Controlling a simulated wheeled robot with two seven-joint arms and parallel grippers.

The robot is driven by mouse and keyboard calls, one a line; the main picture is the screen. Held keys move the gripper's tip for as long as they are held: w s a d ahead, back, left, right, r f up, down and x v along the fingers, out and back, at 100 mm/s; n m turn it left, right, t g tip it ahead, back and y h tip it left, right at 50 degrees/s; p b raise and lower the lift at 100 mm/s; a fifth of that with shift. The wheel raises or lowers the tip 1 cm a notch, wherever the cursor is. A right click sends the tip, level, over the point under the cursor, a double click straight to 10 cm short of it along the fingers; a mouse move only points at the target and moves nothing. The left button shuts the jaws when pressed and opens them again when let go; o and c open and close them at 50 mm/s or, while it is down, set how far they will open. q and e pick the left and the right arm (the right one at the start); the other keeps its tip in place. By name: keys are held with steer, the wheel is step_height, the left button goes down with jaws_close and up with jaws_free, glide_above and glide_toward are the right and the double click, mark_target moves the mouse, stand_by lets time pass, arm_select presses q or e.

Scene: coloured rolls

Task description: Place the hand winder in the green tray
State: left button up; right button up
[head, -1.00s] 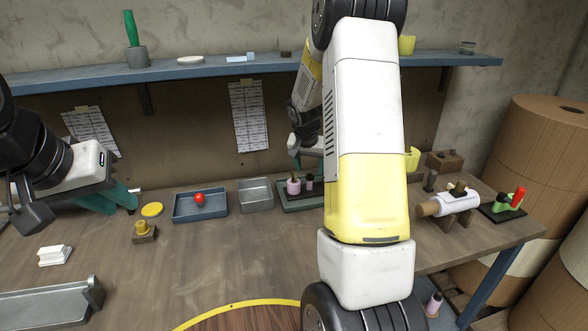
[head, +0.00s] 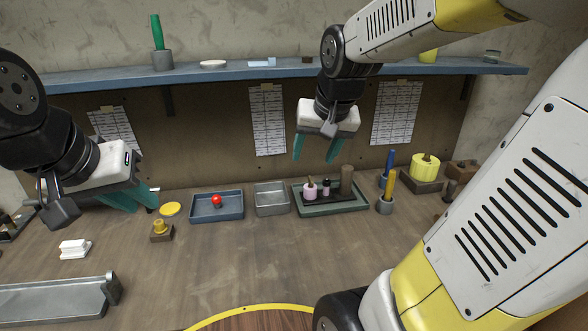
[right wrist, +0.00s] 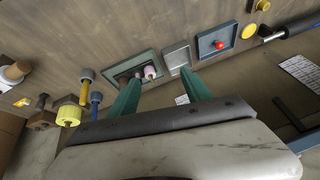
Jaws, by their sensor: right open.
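What looks like the hand winder (head: 328,196) is a dark base carrying a pink roll, a small dark roll and a brown post. It sits inside the green tray (head: 345,210) at the back of the bench; it also shows in the right wrist view (right wrist: 136,76). My right gripper (head: 315,158) hangs open and empty above and behind the tray, fingers pointing down and clear of the winder. My left gripper (head: 138,200) hovers over the left of the bench; its teal fingers overlap in the view, so its opening is unclear.
A grey tray (head: 271,200) and a blue tray (head: 215,216) with a red ball (head: 216,200) stand left of the green tray. Holders with blue and yellow sticks (head: 386,203) and a yellow roll (head: 425,166) stand right. The bench's middle is clear.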

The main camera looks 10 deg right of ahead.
steer(key=s+a+r+n+y, duration=0.1)
steer(key=s+a+n, duration=0.2)
steer(key=s, duration=0.7)
steer(key=shift+s+a+t+y, duration=0.3)
steer(key=shift+s+a+t, duration=0.1)
steer(key=shift+a, duration=0.55)
